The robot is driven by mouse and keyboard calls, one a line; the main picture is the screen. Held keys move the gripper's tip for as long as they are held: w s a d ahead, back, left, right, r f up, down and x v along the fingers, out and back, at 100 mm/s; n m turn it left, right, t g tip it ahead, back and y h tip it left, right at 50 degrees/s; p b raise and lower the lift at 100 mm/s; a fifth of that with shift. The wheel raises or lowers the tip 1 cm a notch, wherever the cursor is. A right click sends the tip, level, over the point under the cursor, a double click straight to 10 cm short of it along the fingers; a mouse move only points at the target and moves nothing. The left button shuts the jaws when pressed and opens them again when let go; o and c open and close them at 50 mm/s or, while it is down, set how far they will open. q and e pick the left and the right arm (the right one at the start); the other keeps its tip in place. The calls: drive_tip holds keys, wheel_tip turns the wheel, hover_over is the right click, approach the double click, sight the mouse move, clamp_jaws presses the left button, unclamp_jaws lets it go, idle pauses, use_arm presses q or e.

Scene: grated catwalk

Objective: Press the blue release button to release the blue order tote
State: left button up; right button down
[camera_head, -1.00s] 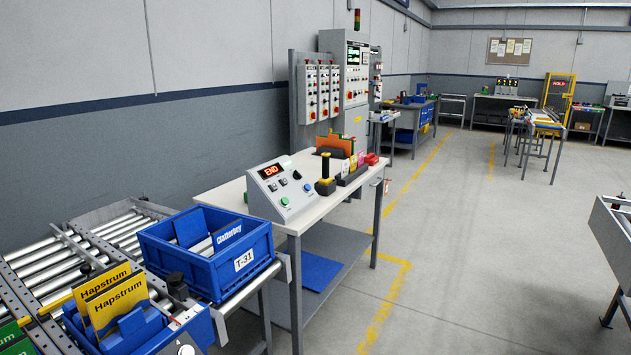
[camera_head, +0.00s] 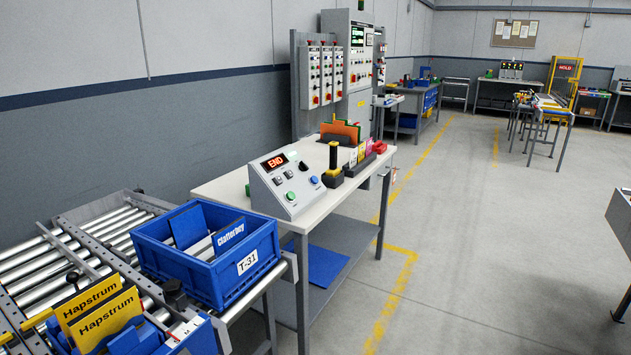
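A grey sloped console (camera_head: 286,183) stands on a white-topped table, its red display reading END. A small blue button (camera_head: 313,180) sits at the right of its face, with a green button (camera_head: 290,195) to the left of it. A blue tote (camera_head: 207,262) labelled T-31 rests on the roller conveyor to the left of the table. It holds boxes, one marked Clatterbey. Another blue tote (camera_head: 205,340), partly cut off at the bottom edge, holds yellow Hapstrum packs (camera_head: 98,315). Neither of my grippers is in view.
The white table (camera_head: 225,188) also carries a black-and-yellow upright handle (camera_head: 333,165) and colored items in a rack. The roller conveyor (camera_head: 65,255) fills the lower left. The floor (camera_head: 480,270) right of the table is open. A grey bench edge (camera_head: 622,225) shows at the far right.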

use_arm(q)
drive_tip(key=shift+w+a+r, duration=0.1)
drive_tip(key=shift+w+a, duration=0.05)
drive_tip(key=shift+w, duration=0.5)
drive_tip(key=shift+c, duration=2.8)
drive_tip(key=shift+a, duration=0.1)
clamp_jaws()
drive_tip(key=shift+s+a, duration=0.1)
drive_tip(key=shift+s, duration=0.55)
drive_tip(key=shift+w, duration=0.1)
